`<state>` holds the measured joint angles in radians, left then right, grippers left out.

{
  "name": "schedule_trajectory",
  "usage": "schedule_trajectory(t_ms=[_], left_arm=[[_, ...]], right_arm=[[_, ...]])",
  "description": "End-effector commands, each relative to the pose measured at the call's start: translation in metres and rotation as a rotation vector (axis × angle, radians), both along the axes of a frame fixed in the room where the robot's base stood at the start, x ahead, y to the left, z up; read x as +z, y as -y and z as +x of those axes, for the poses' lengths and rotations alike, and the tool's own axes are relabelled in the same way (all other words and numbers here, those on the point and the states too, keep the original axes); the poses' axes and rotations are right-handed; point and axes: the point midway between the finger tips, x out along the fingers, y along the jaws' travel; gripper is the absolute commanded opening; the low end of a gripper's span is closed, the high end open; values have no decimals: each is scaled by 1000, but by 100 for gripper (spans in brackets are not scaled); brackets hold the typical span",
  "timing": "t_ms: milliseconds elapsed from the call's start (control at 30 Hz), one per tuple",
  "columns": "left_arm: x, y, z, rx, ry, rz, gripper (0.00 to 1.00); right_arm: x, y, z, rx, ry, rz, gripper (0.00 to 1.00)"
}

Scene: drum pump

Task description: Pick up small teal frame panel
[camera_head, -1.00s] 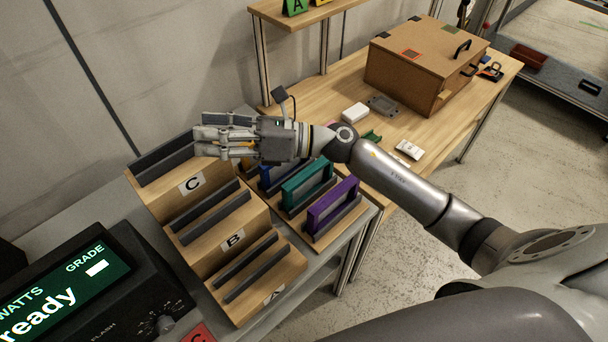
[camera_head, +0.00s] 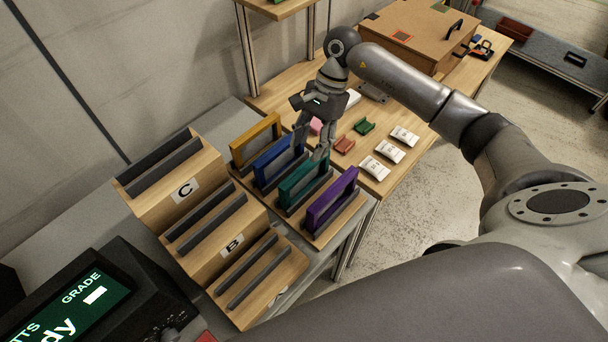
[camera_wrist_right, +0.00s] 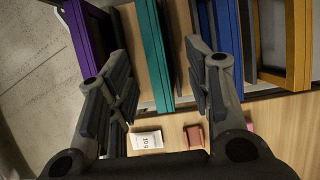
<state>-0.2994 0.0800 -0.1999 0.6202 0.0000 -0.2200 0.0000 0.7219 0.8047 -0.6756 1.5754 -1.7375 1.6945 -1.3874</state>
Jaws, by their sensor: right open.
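The small teal frame panel (camera_head: 303,182) stands upright in a slotted wooden rack, between the blue frame panel (camera_head: 278,160) and the purple frame panel (camera_head: 331,201). My right gripper (camera_head: 310,150) points down, open and empty, at the far end of the teal panel. The blue panel (camera_wrist_right: 218,45) is close by the right finger and the purple panel (camera_wrist_right: 88,45) by the left. My left gripper is not in view.
A yellow frame panel (camera_head: 256,139) stands at the rack's far end. A stepped wooden rack (camera_head: 205,222) with empty slots is to the left. White packets (camera_head: 375,168), a red piece (camera_head: 345,146) and a green piece (camera_head: 364,127) lie on the wooden table.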

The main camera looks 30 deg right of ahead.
Motion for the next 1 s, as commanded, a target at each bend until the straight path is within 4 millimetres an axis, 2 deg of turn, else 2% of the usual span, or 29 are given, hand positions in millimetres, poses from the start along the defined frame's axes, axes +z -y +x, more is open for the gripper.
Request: schedule_trajectory(t_ms=[133, 367, 533, 700, 1000], left_arm=[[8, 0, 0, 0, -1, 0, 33], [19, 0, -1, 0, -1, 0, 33], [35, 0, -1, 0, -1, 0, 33], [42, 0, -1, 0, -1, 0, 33], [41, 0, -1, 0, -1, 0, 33]], right_arm=[[-16, -8, -3, -1, -1, 3, 46], [-29, -12, -7, -2, -3, 5, 46], [-47, -16, -14, -2, -3, 5, 46], [-66, -23, -16, -2, 1, 6, 46], [-71, -23, -16, -2, 3, 4, 46]])
